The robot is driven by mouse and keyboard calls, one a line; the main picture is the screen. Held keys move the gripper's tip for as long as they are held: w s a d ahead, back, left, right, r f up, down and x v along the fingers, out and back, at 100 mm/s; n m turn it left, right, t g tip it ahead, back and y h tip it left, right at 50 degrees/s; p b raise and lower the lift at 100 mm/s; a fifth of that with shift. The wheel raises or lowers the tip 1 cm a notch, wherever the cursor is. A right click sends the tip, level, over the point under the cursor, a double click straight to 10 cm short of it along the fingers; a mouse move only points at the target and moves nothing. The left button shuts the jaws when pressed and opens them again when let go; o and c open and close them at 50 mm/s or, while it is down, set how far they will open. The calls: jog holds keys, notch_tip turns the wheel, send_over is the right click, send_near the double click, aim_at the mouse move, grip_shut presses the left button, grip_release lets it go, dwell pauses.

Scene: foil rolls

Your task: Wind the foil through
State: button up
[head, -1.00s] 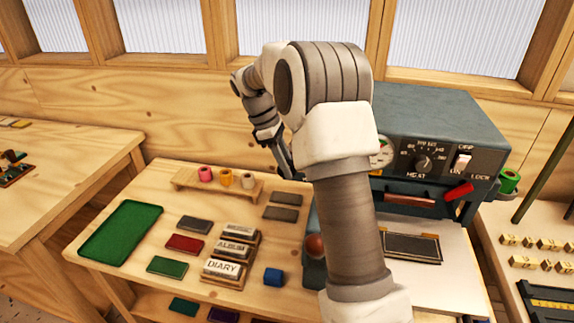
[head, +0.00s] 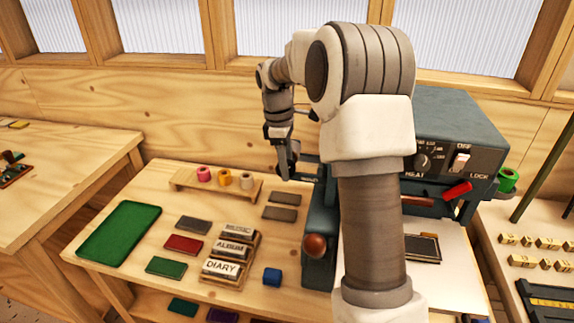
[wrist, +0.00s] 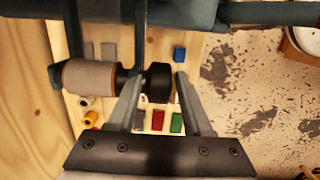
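A blue-grey foil stamping machine (head: 455,120) stands at the back right, partly hidden behind my arm. In the wrist view a pale roll (wrist: 88,77) sits on a dark spindle, and a black knob (wrist: 159,84) is at the spindle's right end. My gripper (wrist: 161,82) has one finger on each side of the black knob, with slim gaps; I cannot tell if either finger touches it. In the head view my gripper (head: 287,168) is small, at the machine's left side. A green roll (head: 507,180) is on the machine's right side.
A wooden rack (head: 217,187) holds pink, yellow and cream rolls. Stamped DIARY and ALBUM blocks, coloured covers, a green mat (head: 120,231) and a blue cube (head: 272,277) lie on the bench. A red-brown ball handle (head: 315,245) stands in front of the machine. Brass type lies at right.

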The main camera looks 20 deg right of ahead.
jog(key=shift+o, duration=0.4)
jog(key=shift+r, duration=0.1)
jog(key=shift+r, duration=0.2)
notch_tip(320, 180, up, 17)
jog(key=w+a+p, duration=0.1)
jog(key=p, duration=0.1)
jog(key=shift+a, duration=0.35)
jog(key=shift+w+f, duration=0.1)
jog(key=shift+f, duration=0.05)
